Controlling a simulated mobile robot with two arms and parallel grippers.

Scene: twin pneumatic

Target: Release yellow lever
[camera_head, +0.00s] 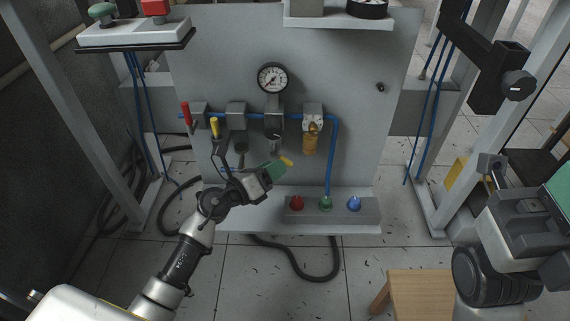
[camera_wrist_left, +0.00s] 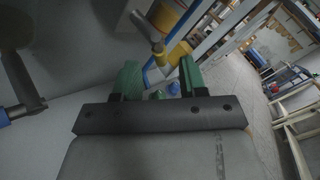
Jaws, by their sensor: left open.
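The yellow lever (camera_head: 214,127) stands nearly upright on the left part of the blue air line on the grey panel, just right of the red lever. My left gripper (camera_head: 277,166) is below and to the right of it, apart from it, in front of the panel under the gauge. In the left wrist view its two green fingers (camera_wrist_left: 159,78) are spread with nothing held. A silver bowl with a yellowish tip (camera_wrist_left: 147,28) shows just beyond them. The yellow lever cannot be made out in the wrist view. My right gripper (camera_head: 500,205) is at the right edge, its fingers unclear.
The red lever (camera_head: 185,113), gauge (camera_head: 272,78) and amber bowl (camera_head: 310,143) are on the panel. A box with red, green and blue buttons (camera_head: 325,203) sits low on it. A wooden stool (camera_head: 425,291) stands at front right. A black hose (camera_head: 300,265) lies on the floor.

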